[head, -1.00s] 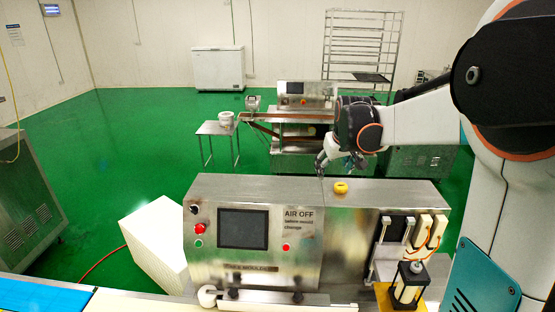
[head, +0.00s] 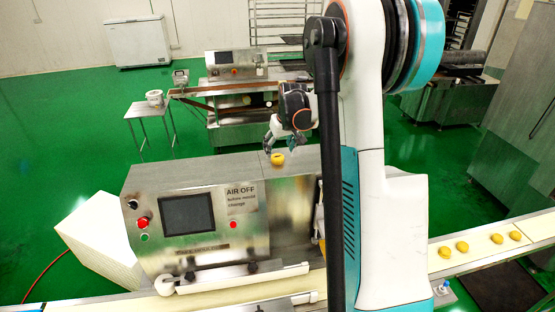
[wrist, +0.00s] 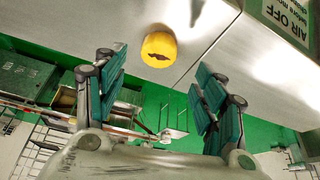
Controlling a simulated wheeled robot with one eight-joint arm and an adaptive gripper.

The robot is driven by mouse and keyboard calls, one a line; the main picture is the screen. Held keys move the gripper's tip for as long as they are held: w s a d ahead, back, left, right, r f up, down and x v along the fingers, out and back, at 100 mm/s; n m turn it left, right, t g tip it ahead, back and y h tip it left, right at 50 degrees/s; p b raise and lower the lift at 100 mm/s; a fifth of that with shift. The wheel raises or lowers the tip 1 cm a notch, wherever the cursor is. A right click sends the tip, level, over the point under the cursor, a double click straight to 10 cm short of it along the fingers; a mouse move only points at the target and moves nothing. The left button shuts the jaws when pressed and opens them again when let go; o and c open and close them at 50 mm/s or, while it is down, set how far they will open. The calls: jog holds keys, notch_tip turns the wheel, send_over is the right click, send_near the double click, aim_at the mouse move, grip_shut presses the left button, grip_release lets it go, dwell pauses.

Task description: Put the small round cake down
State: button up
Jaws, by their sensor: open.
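The small round cake (head: 277,159) is yellow and rests on the flat steel top of the encrusting machine (head: 200,171), near its back edge. In the wrist view the cake (wrist: 159,48) shows a dark mark and lies beyond the fingertips, between their lines and apart from both. My gripper (head: 273,139) is just behind and above the cake in the head view. In the wrist view my gripper (wrist: 158,72) is open and empty, its teal finger pads wide apart.
A conveyor belt (head: 472,262) on the right carries several similar yellow cakes (head: 497,239). The machine's control screen (head: 188,216) faces forward. A second machine (head: 245,92) and a small side table (head: 147,112) stand behind. Green floor is open at the left.

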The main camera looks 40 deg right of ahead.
aim_at(277, 156)
jog(key=shift+p+x, duration=0.5)
jog(key=shift+x, duration=2.05)
jog(key=shift+d, duration=0.1)
jog(key=c, duration=1.2)
